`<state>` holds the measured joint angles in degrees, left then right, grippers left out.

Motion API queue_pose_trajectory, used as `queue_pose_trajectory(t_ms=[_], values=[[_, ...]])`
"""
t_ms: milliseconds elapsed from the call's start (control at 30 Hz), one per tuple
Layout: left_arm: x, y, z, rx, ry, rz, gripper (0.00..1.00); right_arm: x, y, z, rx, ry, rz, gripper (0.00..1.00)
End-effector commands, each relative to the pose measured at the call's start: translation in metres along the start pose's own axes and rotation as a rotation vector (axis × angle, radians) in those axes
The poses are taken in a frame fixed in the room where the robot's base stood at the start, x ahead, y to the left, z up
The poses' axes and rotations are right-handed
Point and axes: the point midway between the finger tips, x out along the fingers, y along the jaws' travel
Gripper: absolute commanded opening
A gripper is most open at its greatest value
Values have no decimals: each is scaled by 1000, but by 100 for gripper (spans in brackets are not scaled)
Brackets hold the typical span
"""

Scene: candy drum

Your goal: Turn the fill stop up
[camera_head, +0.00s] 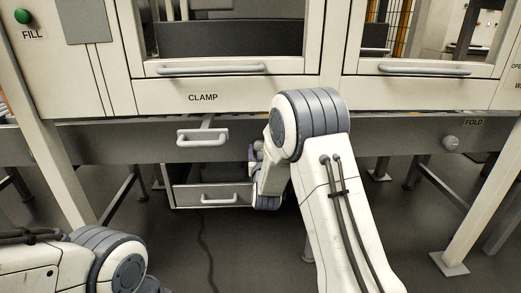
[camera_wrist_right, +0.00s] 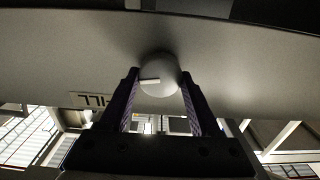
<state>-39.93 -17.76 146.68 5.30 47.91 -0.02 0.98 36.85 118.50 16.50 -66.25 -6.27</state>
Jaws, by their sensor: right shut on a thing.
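The fill stop is a round pale knob (camera_wrist_right: 158,72) on the grey beam. A short light bar on its face lies level, toward the left in the right wrist view. A label (camera_wrist_right: 90,100), upside down and partly covered, reads as FILL. My right gripper (camera_wrist_right: 159,84) is shut on the knob, a finger on each side. In the head view my right arm mostly hides that gripper, and only a bit of purple finger shows by the beam. My left arm's link is at lower left, with its gripper out of view.
A green FILL button (camera_head: 22,16) is at upper left. A CLAMP handle (camera_head: 202,137) and a drawer (camera_head: 212,195) stand left of my right arm. A FOLD knob (camera_head: 450,143) is on the beam at right. Machine legs stand on both sides.

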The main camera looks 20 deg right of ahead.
Motion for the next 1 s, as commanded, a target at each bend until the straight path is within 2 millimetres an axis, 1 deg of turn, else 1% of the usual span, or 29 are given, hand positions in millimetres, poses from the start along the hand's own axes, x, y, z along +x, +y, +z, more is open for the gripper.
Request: queue_pose_trajectory(t_ms=[1000], values=[[-36, 3, -2, 0, 0, 0, 0, 0, -4, 0, -955, -1, -1, 8]])
